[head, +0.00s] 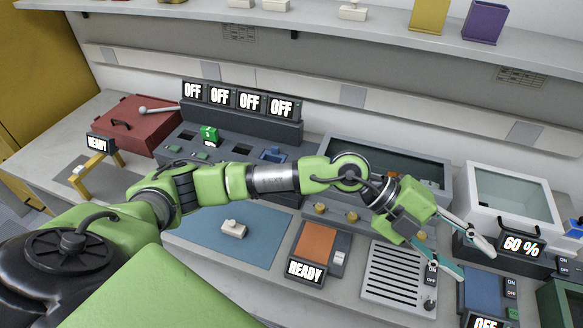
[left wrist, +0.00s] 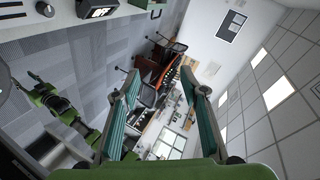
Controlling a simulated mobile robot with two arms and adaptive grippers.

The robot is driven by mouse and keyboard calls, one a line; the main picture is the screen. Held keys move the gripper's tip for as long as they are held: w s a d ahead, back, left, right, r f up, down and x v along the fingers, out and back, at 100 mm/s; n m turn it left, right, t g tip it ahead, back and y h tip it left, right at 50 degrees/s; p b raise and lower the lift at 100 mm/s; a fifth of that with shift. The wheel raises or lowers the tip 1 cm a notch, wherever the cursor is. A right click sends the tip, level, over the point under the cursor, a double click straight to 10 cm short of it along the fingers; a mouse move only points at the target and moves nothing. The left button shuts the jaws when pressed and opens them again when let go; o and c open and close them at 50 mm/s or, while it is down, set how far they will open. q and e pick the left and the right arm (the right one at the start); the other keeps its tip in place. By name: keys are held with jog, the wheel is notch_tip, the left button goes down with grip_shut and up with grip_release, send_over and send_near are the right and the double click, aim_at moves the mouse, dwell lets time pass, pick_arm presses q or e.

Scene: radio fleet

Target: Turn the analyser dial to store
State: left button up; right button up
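I cannot read a label that tells which unit is the analyser. A small dark knob (head: 430,304) sits at the front right corner of a grilled panel (head: 393,272). Several brass knobs (head: 320,208) line the front of a grey open-topped unit (head: 440,180). No "store" mark is readable. My left gripper (head: 477,265) is open and empty, its two fingers spread above the right side of the bench, near the grilled panel. Its open fingers also show in the left wrist view (left wrist: 155,110). My right gripper is not identifiable in either view.
A white glass-topped box (head: 512,200) with a "60 %" display stands right of the gripper. A READY unit with an orange pad (head: 316,243) is left of the grilled panel. A blue mat (head: 255,245) holds a small white part. A dark-red case (head: 125,122) stands at the left.

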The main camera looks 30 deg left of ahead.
pick_arm(q)
jog(key=w+a+f+n+y, duration=0.1)
jog(key=w+a+f+y, duration=0.25)
jog(key=a, duration=0.35)
jog(key=w+a+f+t+y, duration=0.1)
jog(key=w+a+f+y, duration=0.2)
jog(key=a, duration=0.5)
jog(key=w+a+f+n+y, duration=0.1)
jog(key=w+a+f+y, duration=0.2)
jog(key=a, duration=0.4)
jog(key=w+a+r+n+y, duration=0.1)
jog(key=a+r+n+y, duration=0.2)
jog(key=a, duration=0.7)
jog(key=w+a+r+n+y, duration=0.15)
jog(key=a+y, duration=0.35)
jog(key=a, duration=0.5)
jog(key=p+x, duration=0.2)
jog(key=x, duration=0.3)
jog(key=p+x, duration=0.2)
jog(key=x, duration=0.4)
jog(key=shift+w+d, duration=0.15)
jog(key=shift+w, duration=0.05)
jog(key=shift+x, duration=0.8)
jog(key=shift+w, duration=0.1)
jog(key=shift+m, duration=0.25)
jog(key=c, duration=1.1)
